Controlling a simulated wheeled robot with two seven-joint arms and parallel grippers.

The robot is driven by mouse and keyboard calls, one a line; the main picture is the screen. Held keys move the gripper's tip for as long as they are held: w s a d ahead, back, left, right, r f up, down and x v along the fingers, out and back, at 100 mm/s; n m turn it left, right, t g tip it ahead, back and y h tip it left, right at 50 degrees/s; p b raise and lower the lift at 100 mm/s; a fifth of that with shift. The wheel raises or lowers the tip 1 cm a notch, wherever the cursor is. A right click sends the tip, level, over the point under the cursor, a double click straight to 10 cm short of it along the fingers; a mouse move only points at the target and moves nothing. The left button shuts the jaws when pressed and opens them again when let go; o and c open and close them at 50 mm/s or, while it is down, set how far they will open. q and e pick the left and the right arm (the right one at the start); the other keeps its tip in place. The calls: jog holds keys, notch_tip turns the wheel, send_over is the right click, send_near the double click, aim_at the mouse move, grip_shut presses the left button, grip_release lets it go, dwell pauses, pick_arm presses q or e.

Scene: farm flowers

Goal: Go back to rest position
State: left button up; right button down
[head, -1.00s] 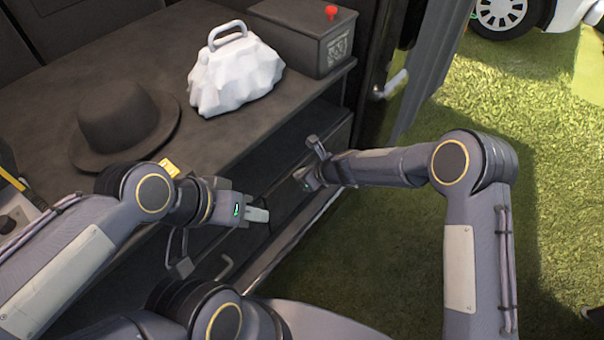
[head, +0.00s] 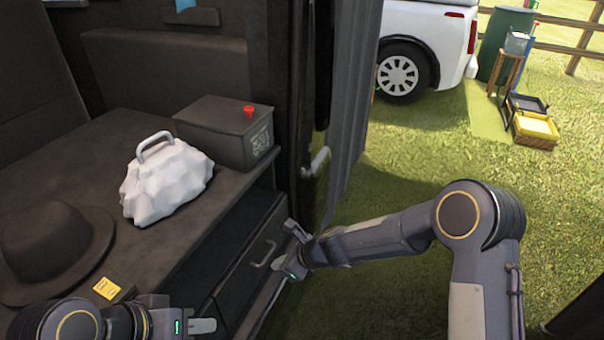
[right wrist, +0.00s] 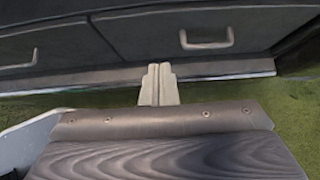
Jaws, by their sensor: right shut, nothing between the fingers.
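My left gripper (head: 203,326) is at the bottom left of the head view, in front of the dark cabinet (head: 150,285). Its fingers look close together, but I cannot tell from this angle whether they are shut. My right gripper (head: 280,268) is near the cabinet's drawer front at its right end. In the right wrist view its fingers (right wrist: 158,84) are shut with nothing between them. They point toward the cabinet's lower edge, below two drawer handles (right wrist: 205,41).
On the cabinet top are a dark hat (head: 50,245), a white lumpy bag with a handle (head: 165,180), a yellow small box (head: 108,288) and a dark box with a red knob (head: 225,130). Grass (head: 400,180) lies open to the right. A white vehicle (head: 425,40) stands behind.

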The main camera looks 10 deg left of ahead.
jog(key=s+d+r+n+t, duration=0.1)
jog(key=s+d+r+n, duration=0.3)
jog(key=d+r, duration=0.45)
jog(key=s+d+r+n, duration=0.1)
jog(key=d+r+n, duration=0.4)
jog(key=d+r, duration=0.3)
jog(key=s+d+r+n+t+h, duration=0.1)
jog(key=s+d+n+h, duration=0.1)
jog(key=s+d+n, duration=0.55)
jog(key=s+d+r+n+t+h, duration=0.1)
jog(key=s+d+r+n+h, duration=0.15)
jog(key=s+d, duration=0.85)
jog(key=s+a+r+p, duration=0.1)
jog(key=r+p, duration=0.9)
jog(key=p, duration=0.1)
jog(key=s+a+r+n+p, duration=0.1)
jog(key=s+a+r+p, duration=0.1)
jog(key=r+p, duration=0.9)
jog(key=shift+r, duration=0.3)
